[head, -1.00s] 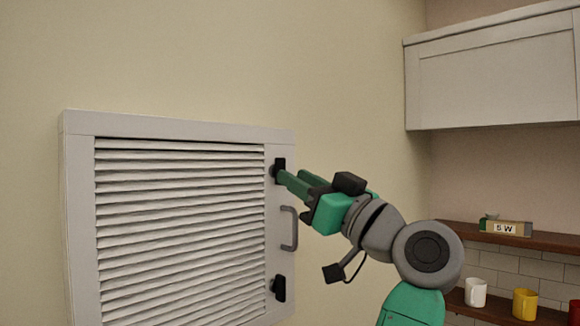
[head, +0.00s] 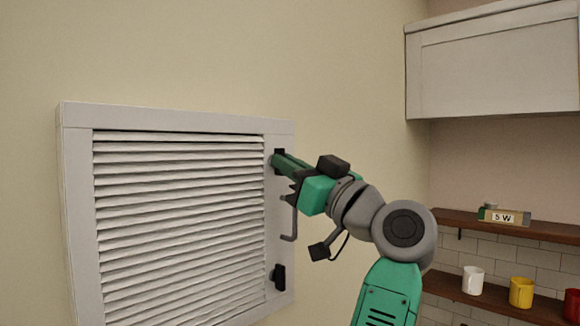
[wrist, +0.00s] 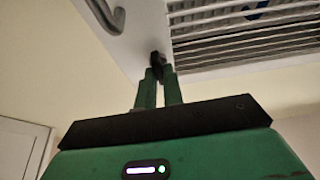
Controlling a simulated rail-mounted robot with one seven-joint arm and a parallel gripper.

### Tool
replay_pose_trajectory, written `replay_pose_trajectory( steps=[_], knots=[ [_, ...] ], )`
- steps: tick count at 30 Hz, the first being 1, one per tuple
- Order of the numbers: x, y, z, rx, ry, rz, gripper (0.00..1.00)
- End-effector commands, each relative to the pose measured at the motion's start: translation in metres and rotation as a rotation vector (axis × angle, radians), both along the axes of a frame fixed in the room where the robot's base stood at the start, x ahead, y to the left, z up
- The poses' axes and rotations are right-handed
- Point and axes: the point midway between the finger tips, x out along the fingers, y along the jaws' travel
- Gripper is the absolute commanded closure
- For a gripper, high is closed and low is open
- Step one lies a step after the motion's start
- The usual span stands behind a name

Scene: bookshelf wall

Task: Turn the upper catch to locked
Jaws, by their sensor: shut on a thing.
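The upper catch (head: 279,154) is a small black piece on the right edge of the white louvred panel's frame (head: 78,200). My gripper (head: 279,161) reaches it from the right, its green fingers shut on the catch and covering most of it. In the wrist view the dark catch (wrist: 156,60) shows between and just beyond the tips of my gripper (wrist: 159,74). Its exact angle is hard to tell behind the fingers. The lower black catch (head: 279,277) stands upright on the same edge, apart from my gripper.
A grey bar handle (head: 292,222) sits between the catches, just below my gripper, partly hidden by it. On the right are a wall cabinet (head: 490,72) and shelves (head: 470,224) with a sign (head: 503,217), a white mug (head: 472,280) and a yellow mug (head: 521,292).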

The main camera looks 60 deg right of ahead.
Motion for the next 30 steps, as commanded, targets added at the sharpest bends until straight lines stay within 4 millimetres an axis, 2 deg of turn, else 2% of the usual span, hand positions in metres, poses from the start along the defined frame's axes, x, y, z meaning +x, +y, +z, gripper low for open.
replay_pose_trajectory(
  steps=[8,30],
  knots=[
    [-0.0013,-0.0019,-0.0027,-0.158,0.057,-0.001,1.0],
    [-0.0018,-0.0038,0.0047,-0.819,0.291,0.0,1.0]
  ],
)
